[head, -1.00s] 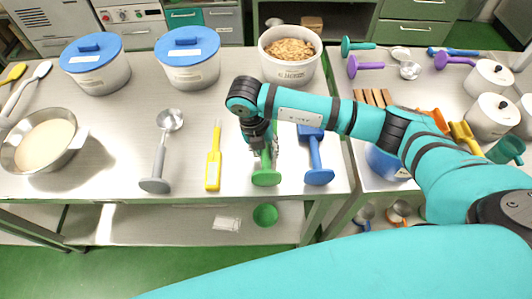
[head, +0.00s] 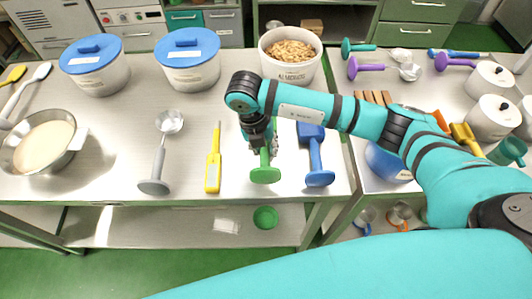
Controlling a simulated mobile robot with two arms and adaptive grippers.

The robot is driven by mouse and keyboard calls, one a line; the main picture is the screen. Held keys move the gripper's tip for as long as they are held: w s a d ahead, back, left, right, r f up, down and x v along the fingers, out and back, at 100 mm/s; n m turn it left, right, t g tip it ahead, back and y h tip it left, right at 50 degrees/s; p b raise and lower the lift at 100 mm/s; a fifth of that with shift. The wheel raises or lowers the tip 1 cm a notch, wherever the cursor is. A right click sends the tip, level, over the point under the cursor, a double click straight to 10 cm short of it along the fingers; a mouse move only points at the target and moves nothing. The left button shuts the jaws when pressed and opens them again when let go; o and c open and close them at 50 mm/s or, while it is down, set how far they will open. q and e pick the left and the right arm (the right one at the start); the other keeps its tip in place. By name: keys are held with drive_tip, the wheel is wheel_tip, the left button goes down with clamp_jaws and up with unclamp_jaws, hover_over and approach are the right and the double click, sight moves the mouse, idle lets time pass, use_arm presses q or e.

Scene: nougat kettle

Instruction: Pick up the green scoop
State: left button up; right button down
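The green scoop (head: 265,175) lies on the metal table near its front edge, its broad handle end toward me. My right gripper (head: 262,149) is directly over the scoop's shaft, pointing down. The wrist and fingers hide the scoop's far part, and I cannot see whether the fingers are closed around the shaft. My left gripper is not in view.
A blue scoop (head: 316,160) lies close on the right, and a yellow thermometer-like tool (head: 213,160) on the left. A grey scoop (head: 158,160) lies farther left. A white tub of nuts (head: 290,57) stands behind my wrist. A green bowl (head: 265,217) is on the lower shelf.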

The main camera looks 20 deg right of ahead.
drive_tip(key=shift+a+r+b, duration=0.25)
drive_tip(key=shift+r+b, duration=0.05)
drive_tip(key=shift+r, duration=0.15)
drive_tip(key=shift+a+r+b, duration=0.2)
drive_tip(key=shift+r+b, duration=0.05)
drive_tip(key=shift+r, duration=0.2)
drive_tip(key=s+a+b, duration=0.1)
drive_tip(key=a, duration=0.3)
drive_tip(key=s+a+r+b, duration=0.1)
drive_tip(key=a, duration=0.4)
drive_tip(key=s+a+b, duration=0.1)
drive_tip(key=a, duration=0.4)
drive_tip(key=shift+s+r+b, duration=0.25)
drive_tip(key=shift+r+b, duration=0.05)
drive_tip(key=shift+b, duration=0.05)
drive_tip(key=shift+a+r, duration=0.2)
drive_tip(key=shift+s+a+r+p, duration=0.1)
drive_tip(key=shift+a+r+p, duration=0.05)
drive_tip(key=shift+r+p, duration=0.2)
wheel_tip(320, 180, up, 4)
drive_tip(key=p, duration=0.2)
drive_tip(key=shift+p, duration=0.35)
